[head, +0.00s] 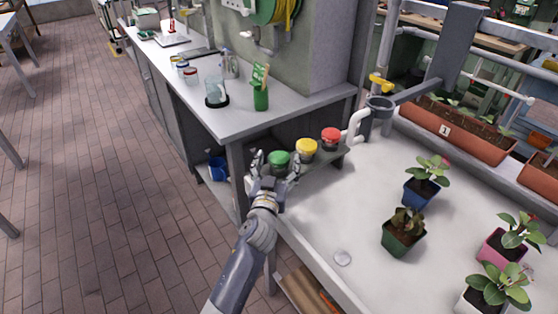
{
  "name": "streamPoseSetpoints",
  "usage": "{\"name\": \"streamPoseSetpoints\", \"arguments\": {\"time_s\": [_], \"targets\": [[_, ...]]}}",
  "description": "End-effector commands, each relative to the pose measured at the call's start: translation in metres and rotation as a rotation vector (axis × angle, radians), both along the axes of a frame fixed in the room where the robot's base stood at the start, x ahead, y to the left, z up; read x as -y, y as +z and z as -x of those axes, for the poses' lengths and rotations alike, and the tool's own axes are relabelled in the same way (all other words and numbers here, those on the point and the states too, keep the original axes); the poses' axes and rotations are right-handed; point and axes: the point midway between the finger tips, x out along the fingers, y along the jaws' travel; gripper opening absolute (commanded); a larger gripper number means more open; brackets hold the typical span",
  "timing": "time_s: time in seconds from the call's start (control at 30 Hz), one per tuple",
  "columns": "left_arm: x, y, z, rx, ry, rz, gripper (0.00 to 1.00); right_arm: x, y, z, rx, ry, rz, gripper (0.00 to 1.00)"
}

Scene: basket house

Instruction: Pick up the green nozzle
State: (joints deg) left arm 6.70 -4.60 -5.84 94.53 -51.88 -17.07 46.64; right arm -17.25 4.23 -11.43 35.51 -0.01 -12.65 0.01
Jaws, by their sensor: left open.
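The green nozzle (279,160) is a short round piece with a green top. It sits at the near left end of a row on a narrow grey ledge, beside a yellow nozzle (306,148) and a red nozzle (331,138). My left gripper (272,168) is open, right at the green nozzle. One finger shows to its left and the other to its lower right. I cannot tell whether the fingers touch it. The lower part of the green nozzle is hidden by the gripper. My right gripper is not in view.
A white basin table (330,222) on the right holds several potted plants, among them a blue pot (420,193) and a green pot (403,238). A grey counter (240,119) behind carries a green cup (261,98) and jars. Brick floor lies open on the left.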

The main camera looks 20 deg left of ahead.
Motion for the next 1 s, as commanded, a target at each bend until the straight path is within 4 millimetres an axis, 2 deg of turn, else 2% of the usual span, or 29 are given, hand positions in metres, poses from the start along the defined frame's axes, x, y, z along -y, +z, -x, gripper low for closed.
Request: {"name": "streamPoseSetpoints", "arguments": {"time_s": [0.2, 0.5, 0.57, 0.7, 0.73, 1.0], "targets": [[-0.003, -0.001, -0.023, 0.000, 0.001, -0.001, 0.73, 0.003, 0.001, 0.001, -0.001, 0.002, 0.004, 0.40], [-0.004, -0.001, -0.026, -0.001, 0.000, 0.000, 0.73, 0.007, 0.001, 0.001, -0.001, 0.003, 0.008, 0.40], [-0.004, -0.002, -0.026, -0.001, 0.000, 0.000, 0.62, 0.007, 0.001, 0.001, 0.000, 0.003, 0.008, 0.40], [-0.004, -0.002, -0.026, -0.001, 0.000, 0.000, 0.30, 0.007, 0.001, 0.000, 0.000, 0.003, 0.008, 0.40], [-0.003, -0.001, -0.026, -0.001, 0.000, 0.000, 0.26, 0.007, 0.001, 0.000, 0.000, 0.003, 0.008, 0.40], [-0.003, -0.001, -0.026, 0.000, 0.000, 0.000, 0.26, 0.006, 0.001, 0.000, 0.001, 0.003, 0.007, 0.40]]}}
